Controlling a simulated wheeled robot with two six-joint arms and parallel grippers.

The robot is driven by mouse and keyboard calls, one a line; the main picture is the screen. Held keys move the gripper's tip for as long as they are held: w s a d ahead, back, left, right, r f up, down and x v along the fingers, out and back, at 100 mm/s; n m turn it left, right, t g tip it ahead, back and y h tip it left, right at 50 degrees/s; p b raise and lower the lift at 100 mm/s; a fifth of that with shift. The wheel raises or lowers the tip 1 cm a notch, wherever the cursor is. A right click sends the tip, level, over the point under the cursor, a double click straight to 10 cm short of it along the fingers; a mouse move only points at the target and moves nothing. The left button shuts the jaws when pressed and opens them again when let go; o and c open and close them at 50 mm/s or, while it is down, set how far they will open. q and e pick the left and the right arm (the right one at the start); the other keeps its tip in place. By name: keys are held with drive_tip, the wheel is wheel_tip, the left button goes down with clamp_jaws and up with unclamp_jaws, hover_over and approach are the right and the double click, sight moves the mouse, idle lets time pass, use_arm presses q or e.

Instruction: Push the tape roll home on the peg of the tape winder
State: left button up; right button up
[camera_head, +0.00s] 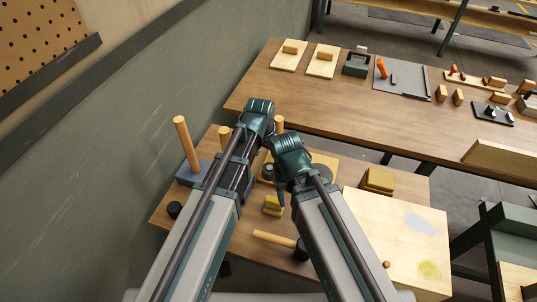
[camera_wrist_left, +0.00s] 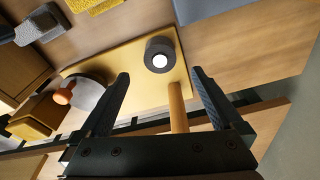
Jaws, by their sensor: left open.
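A dark grey roll with a white centre (camera_wrist_left: 160,57), which looks like the tape roll, is on a yellow board (camera_wrist_left: 140,90), the apparent base of the tape winder. A wooden peg (camera_wrist_left: 178,108) stands close to it; I cannot tell how far the roll is on a peg. A dark disc (camera_wrist_left: 90,88) and an orange knob (camera_wrist_left: 63,95) are on the left side. My left gripper (camera_wrist_left: 160,73) is open and empty, one finger either side of the peg. In the head view the roll (camera_head: 267,172) is partly hidden between my arms, and my fingertips are not clear.
A peg on a blue block (camera_head: 190,172) stands by the wall at left. A yellow block (camera_head: 378,180) and a pale board (camera_head: 400,225) are at right. A yellow item (camera_head: 272,205) lies between my arms. A long table (camera_head: 350,105) stands behind.

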use_arm(q)
drive_tip(key=r+p, duration=0.2)
drive_tip(key=r, duration=0.1)
drive_tip(key=r+p, duration=0.1)
drive_tip(key=r, duration=0.1)
drive_tip(key=shift+s+a+p, duration=0.25)
drive_tip(key=shift+s+p, duration=0.05)
drive_tip(key=shift+p, duration=0.1)
use_arm(e)
wheel_tip(320, 180, up, 5)
